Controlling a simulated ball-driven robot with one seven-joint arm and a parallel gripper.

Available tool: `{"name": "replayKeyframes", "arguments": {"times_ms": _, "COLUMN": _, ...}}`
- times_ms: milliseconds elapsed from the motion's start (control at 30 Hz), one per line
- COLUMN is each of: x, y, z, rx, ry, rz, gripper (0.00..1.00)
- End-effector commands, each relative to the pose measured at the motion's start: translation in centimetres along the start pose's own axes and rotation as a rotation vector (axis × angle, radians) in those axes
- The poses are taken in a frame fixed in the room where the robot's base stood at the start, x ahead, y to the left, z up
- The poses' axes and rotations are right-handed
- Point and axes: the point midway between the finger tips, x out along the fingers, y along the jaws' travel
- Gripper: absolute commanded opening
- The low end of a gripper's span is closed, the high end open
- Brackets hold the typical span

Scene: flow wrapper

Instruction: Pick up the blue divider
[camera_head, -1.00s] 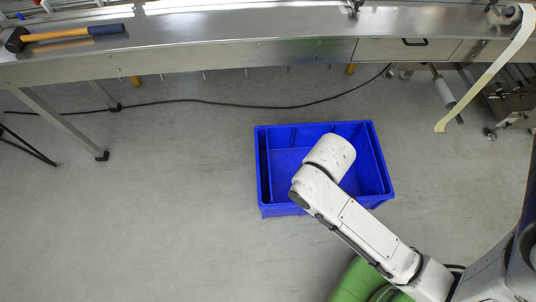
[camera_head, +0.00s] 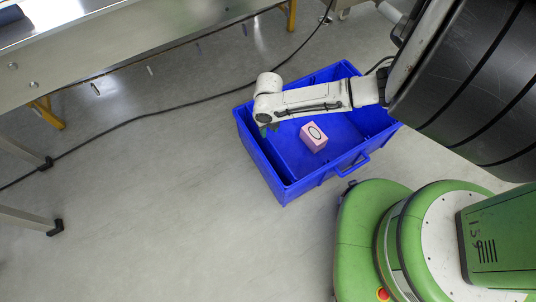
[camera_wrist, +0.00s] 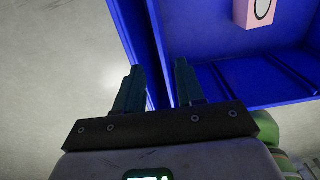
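The blue divider (camera_head: 269,152) stands upright inside a blue crate (camera_head: 337,179), along its left side with a narrow dark gap between it and the outer wall. In the wrist view the divider (camera_wrist: 163,45) runs up the picture between the two fingers, blue on blue and hard to tell from the wall. My gripper (camera_wrist: 158,82) is open, one finger on each side of the divider's line. In the head view my gripper (camera_head: 268,128) is over the crate's left part, mostly hidden under the wrist. I cannot tell whether the fingers touch the divider.
A pink box (camera_head: 313,138) with a black oval lies in the crate, right of my gripper. A metal table (camera_head: 110,50) stands at upper left. A black cable (camera_head: 150,114) crosses the floor. Clear floor lies left of the crate.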

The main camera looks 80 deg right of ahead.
Motion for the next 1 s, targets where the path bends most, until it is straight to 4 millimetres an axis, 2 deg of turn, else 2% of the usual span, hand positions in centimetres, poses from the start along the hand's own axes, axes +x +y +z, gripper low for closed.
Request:
{"name": "replayKeyframes", "arguments": {"times_ms": 100, "x": 1.4, "y": 0.1, "z": 0.6, "rx": -0.027, "ry": -0.005, "rz": 0.004, "gripper": 0.38}}
{"name": "replayKeyframes", "arguments": {"times_ms": 300, "x": 4.5, "y": 0.1, "z": 0.5, "rx": -0.026, "ry": -0.003, "rz": 0.004, "gripper": 0.38}}
{"name": "replayKeyframes", "arguments": {"times_ms": 567, "x": 6.4, "y": 0.1, "z": 0.5, "rx": -0.025, "ry": -0.004, "rz": 0.003, "gripper": 0.38}}
{"name": "replayKeyframes", "arguments": {"times_ms": 800, "x": 9.9, "y": 0.1, "z": 0.5, "rx": -0.026, "ry": -0.003, "rz": 0.004, "gripper": 0.38}}
{"name": "replayKeyframes", "arguments": {"times_ms": 1000, "x": 10.9, "y": 0.0, "z": 0.6, "rx": -0.026, "ry": -0.004, "rz": 0.003, "gripper": 0.38}}
